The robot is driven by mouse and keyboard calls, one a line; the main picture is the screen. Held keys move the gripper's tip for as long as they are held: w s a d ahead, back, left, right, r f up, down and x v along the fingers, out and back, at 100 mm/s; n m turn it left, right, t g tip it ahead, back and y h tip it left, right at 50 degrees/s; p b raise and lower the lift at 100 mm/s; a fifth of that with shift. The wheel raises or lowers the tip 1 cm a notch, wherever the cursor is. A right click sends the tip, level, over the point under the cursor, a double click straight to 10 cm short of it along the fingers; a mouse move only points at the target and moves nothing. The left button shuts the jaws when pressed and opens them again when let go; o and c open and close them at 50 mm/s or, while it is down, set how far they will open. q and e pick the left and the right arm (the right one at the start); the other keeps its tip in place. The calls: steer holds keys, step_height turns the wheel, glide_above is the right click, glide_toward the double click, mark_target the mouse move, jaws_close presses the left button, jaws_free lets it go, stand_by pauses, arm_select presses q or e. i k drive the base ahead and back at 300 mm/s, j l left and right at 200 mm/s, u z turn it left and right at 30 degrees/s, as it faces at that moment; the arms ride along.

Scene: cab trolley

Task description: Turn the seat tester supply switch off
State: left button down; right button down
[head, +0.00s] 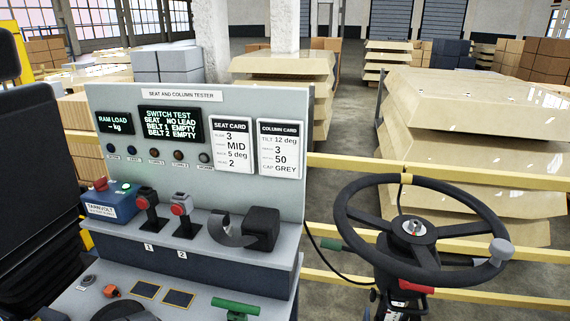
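The seat and column tester (267,93) is a grey upright panel with a lit display (170,124) reading SWITCH TEST, SEAT NO LEAD, BELT 1 EMPTY, BELT 2 EMPTY. A second lit display (115,124) reads RAM LOAD. A blue box (112,208) at the panel's left has a red button (101,184), a green button (123,188) and a white label. No control is clearly marked as the supply switch, and I cannot tell its position. Neither gripper shows in the head view.
Two belt buckles (148,208) (183,212) stand on the shelf, numbered 1 and 2. An orange knob (111,291) and green handle (235,306) sit on the lower deck. A black steering wheel (347,221) stands at right, before yellow rails (470,178). A dark seat is at left.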

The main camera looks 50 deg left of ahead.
mark_target(101, 184)
steer(key=u, duration=2.7)
